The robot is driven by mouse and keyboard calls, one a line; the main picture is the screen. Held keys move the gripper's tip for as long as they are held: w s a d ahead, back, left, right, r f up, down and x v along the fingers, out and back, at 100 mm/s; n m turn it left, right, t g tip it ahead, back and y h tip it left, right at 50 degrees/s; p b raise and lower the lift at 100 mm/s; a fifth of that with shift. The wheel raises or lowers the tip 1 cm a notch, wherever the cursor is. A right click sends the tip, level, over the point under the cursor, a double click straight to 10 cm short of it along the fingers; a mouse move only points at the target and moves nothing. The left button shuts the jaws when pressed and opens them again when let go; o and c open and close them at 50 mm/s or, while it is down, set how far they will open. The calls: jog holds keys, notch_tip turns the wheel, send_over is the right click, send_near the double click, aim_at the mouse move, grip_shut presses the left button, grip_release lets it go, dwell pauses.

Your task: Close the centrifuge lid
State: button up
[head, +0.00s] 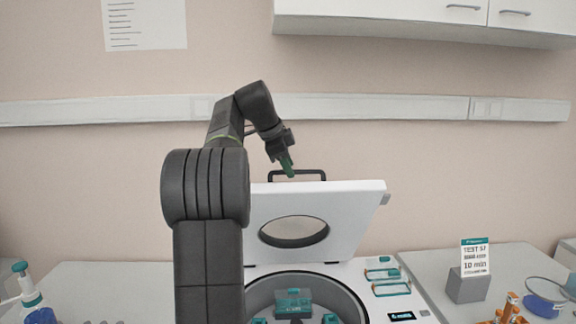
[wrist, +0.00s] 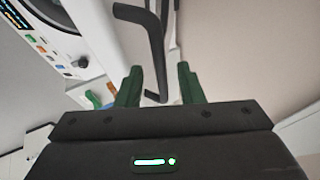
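The centrifuge lid (head: 350,215) stands raised and tilted back, with an oval window in it and a dark handle (head: 312,173) along its top edge. The centrifuge body (head: 358,268) is below it, its round bowl open with teal holders inside. My gripper (head: 289,170) is at the left part of the handle in the head view. In the wrist view the two green fingers of my gripper (wrist: 157,88) are apart, and the handle (wrist: 157,50) reaches down between them. Whether a finger touches the handle cannot be told.
Teal-trimmed clear boxes (head: 388,280) sit on the right of the centrifuge top. A grey block with a sign (head: 474,262) stands on the right bench, near orange items and a round dish. A pump bottle (head: 32,298) is at far left. A wall cabinet (head: 420,15) hangs above right.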

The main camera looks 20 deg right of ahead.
jog(key=shift+d+f, duration=0.1)
jog(key=shift+f, duration=0.05)
grip_shut()
jog(key=shift+f, duration=0.1)
